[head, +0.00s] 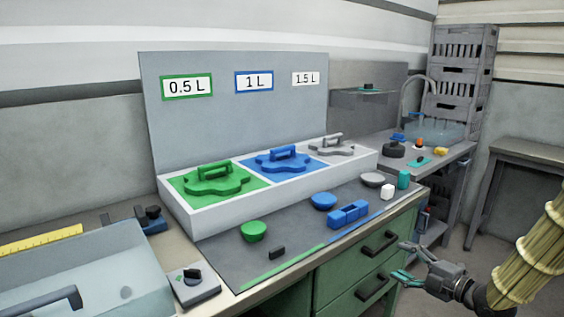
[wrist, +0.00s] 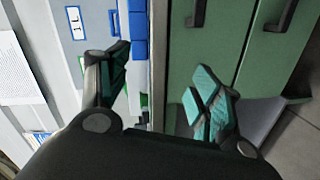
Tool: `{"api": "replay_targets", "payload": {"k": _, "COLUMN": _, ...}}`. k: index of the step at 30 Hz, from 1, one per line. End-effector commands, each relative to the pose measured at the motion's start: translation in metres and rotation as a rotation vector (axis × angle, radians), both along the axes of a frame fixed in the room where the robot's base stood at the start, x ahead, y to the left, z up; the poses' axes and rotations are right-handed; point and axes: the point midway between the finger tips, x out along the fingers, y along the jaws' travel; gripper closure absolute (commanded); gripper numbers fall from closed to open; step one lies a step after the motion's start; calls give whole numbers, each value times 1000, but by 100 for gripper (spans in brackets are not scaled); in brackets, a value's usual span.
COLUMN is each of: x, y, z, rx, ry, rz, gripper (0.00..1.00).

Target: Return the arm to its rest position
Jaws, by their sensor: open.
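My gripper (head: 405,262) is at the right of the head view, in front of the green drawer cabinet (head: 345,280) and apart from it. Its two teal-padded fingers are spread with nothing between them. The wrist view also shows my gripper (wrist: 160,95) open and empty, with the green cabinet front (wrist: 215,50) beyond it. My arm (head: 528,255) comes in from the right edge in a pale ribbed sleeve.
A grey mat (head: 290,245) on the bench carries a green bowl (head: 254,231), a blue bowl (head: 323,200) and a blue block (head: 348,214). Dark drawer handles (head: 378,243) stick out near my gripper. Open floor lies right of the cabinet.

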Motion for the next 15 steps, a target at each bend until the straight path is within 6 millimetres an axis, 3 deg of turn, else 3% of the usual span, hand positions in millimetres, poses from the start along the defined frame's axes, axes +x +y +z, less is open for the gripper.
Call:
{"api": "replay_targets", "payload": {"k": 8, "x": -21, "y": 25, "z": -65, "rx": 145, "ry": 321, "rz": -140, "gripper": 35}}
{"api": "replay_targets", "payload": {"k": 15, "x": -80, "y": 54, "z": -153, "rx": 328, "ry": 728, "rz": -392, "gripper": 35}}
